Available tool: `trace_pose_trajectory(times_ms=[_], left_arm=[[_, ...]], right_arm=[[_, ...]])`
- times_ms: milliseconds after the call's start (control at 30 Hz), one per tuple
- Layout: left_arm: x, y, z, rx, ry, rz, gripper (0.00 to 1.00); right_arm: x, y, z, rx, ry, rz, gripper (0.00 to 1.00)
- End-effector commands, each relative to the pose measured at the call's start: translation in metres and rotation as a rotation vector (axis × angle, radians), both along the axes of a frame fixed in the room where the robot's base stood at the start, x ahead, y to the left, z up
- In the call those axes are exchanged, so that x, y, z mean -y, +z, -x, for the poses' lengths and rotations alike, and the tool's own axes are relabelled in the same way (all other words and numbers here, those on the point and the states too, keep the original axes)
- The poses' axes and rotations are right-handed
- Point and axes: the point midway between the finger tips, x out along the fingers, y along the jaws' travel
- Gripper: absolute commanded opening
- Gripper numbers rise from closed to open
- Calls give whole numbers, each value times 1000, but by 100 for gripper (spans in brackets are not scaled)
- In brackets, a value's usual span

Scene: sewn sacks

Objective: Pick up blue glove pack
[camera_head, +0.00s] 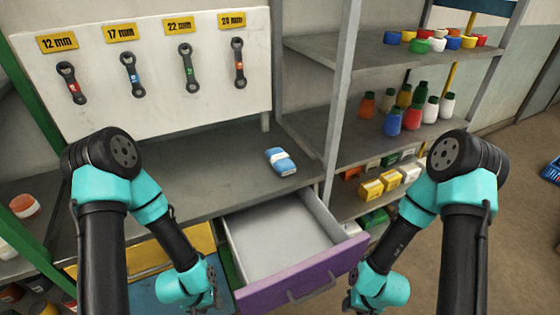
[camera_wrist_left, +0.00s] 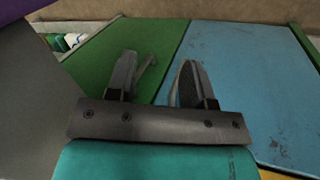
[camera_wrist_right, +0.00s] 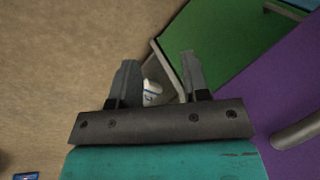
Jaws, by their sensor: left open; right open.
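The blue glove pack (camera_head: 280,161) lies on the grey bench top in the head view, right of the middle. It is a small blue bundle with a white band. It does not show in either wrist view. My left gripper (camera_wrist_left: 157,80) is open and empty in the left wrist view, in front of green and blue panels. My right gripper (camera_wrist_right: 158,82) is open and empty in the right wrist view, beside the purple drawer front. In the head view both arms hang low in front of the bench, well away from the pack, and their fingers are hidden or too small to make out.
An open drawer (camera_head: 268,240) with a purple front sticks out below the pack, between my arms. A white tool board (camera_head: 150,75) with hanging wrenches stands behind the bench. Shelves with bottles (camera_head: 393,122) and yellow boxes (camera_head: 371,190) stand on the right. The bench around the pack is clear.

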Motion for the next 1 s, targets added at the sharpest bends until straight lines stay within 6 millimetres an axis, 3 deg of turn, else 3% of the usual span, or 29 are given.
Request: trace_pose_trajectory(times_ms=[67, 533, 833, 1000], left_arm=[[0, 0, 0, 0, 0, 0, 55], [0, 0, 0, 0, 0, 0, 100], [-1, 3, -4, 7, -18, -2, 100], [-4, 25, -25, 52, -141, -12, 100]], right_arm=[[0, 0, 0, 0, 0, 0, 43], [0, 0, 0, 0, 0, 0, 43], [0, 0, 0, 0, 0, 0, 43], [0, 0, 0, 0, 0, 0, 43]])
